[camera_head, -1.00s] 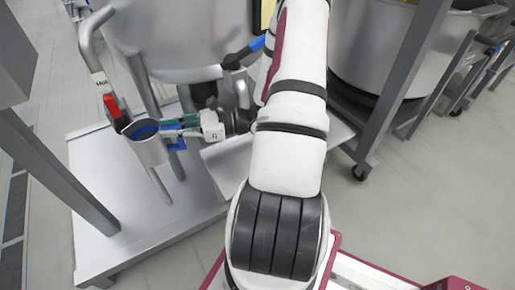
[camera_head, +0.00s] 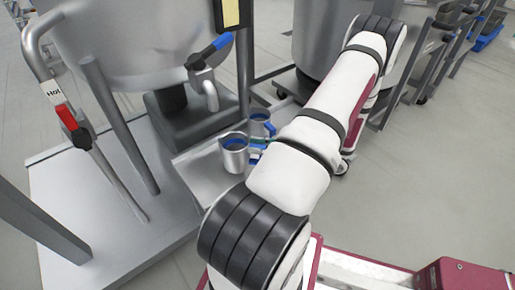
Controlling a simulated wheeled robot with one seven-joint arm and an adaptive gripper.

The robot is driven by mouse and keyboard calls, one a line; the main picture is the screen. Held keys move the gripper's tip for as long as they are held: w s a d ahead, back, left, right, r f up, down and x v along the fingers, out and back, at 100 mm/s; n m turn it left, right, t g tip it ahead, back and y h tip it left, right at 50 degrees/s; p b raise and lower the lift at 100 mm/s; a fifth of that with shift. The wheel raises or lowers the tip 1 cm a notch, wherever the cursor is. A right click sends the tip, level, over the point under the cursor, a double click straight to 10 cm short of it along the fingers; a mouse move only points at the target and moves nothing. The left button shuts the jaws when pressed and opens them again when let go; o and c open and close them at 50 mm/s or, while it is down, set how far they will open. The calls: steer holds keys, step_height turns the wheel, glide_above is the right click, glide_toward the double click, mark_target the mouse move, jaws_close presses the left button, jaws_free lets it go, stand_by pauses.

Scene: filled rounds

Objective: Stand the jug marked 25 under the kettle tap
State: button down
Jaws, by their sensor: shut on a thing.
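A steel jug (camera_head: 234,157) with a blue inside stands upright at or just above a grey ledge; I cannot tell if it touches. Its blue handle points right, to my gripper (camera_head: 262,141), which is shut on it and mostly hidden behind my arm. No marking on the jug can be read. A second steel jug (camera_head: 257,126) with a blue inside is just behind it. The large steel kettle (camera_head: 130,40) has a low tap (camera_head: 210,94) with a blue lever, up and left of the jugs, with nothing seen directly under its spout.
A bent pipe labelled Hot with a red-handled tap (camera_head: 72,125) is at the left, over the steel platform (camera_head: 75,205). The grey ledge (camera_head: 197,178) lies between platform and my arm. Another large vessel (camera_head: 325,40) and metal posts stand behind my arm.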

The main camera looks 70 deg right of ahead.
mark_target(240, 138)
steer(key=shift+w+d+f+b, duration=0.4)
steer(key=shift+w+d, duration=0.4)
steer(key=shift+w, duration=0.55)
steer(key=shift+w+d+f+b, duration=0.4)
steer(key=shift+w+d, duration=0.45)
steer(key=shift+w, duration=0.55)
steer(key=shift+w+d+f+b, duration=0.4)
steer(key=shift+w+d, duration=0.4)
steer(key=shift+w, duration=0.55)
steer(key=shift+f, duration=0.4)
steer(key=c, duration=1)
jaws_free()
steer(key=shift+o, duration=0.2)
steer(key=shift+r, duration=0.1)
step_height(240, 138, up, 3)
steer(key=shift+r+p, duration=0.2)
steer(key=shift+p, duration=1)
